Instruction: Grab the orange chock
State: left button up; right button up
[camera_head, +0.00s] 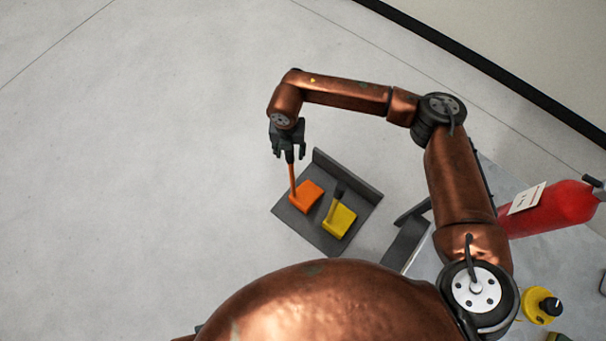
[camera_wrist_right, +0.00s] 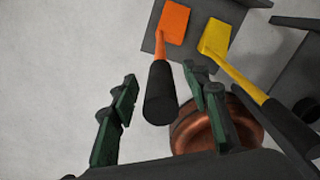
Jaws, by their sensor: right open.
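The orange chock (camera_head: 306,197) stands on a dark grey tray (camera_head: 322,238), its orange rod rising to a black handle. In the right wrist view the orange chock (camera_wrist_right: 174,22) is at the top, and its black handle (camera_wrist_right: 160,95) points toward the camera. My right gripper (camera_head: 288,150) is at the top of that handle. In the right wrist view my open right gripper (camera_wrist_right: 160,112) has its green-padded fingers on either side of the handle, with gaps showing. My left gripper is not in view.
A yellow chock (camera_head: 340,221) with a black-ended handle stands on the same tray, right beside the orange one. The tray has a raised back wall (camera_head: 347,177). A red extinguisher (camera_head: 550,208) lies at the right. The floor to the left is clear.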

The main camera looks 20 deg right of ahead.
grip_shut()
dwell(0.5)
dwell(0.3)
jog(key=shift+w+r, duration=0.1)
jog(key=shift+r, duration=0.05)
